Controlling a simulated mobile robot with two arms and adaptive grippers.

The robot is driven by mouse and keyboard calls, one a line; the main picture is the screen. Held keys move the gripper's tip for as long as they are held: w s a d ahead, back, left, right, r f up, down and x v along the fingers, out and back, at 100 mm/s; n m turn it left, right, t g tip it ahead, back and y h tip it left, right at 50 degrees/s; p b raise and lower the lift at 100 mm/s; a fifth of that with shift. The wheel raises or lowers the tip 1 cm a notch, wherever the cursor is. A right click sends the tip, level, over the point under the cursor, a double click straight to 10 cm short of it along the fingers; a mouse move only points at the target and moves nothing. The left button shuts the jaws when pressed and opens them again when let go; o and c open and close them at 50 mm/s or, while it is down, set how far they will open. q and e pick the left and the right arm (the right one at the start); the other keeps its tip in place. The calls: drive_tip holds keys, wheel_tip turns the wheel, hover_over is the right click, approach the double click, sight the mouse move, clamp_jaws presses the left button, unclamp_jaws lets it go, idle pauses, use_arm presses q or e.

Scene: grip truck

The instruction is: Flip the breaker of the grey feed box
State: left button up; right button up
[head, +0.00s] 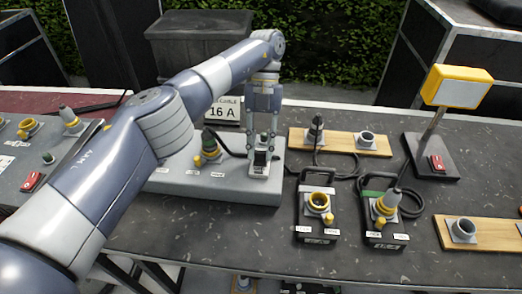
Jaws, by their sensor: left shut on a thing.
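The grey feed box (225,185) lies on the dark table, left of the middle in the head view. Its small breaker (260,163) stands near the box's right end, with a dark part at its top. My left gripper (262,142) points down from above and is shut on the breaker's top. The fingers partly hide the breaker, so I cannot tell which way its lever lies. A yellow-ringed socket with a dark plug (209,144) is on the same box, left of the breaker. My right gripper is not in view.
A "16 A" sign (224,110) stands behind the box. Two black-handled boxes (317,205) (385,212) with yellow connectors and a cable are to the right. A yellow lamp (457,87) rises from a stand at the right. Wooden boards (340,143) carry sockets.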

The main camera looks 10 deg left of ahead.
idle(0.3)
use_arm(q)
drive_tip(key=o, duration=1.1)
drive_tip(key=shift+c, duration=0.2)
wheel_tip(320, 180, up, 10)
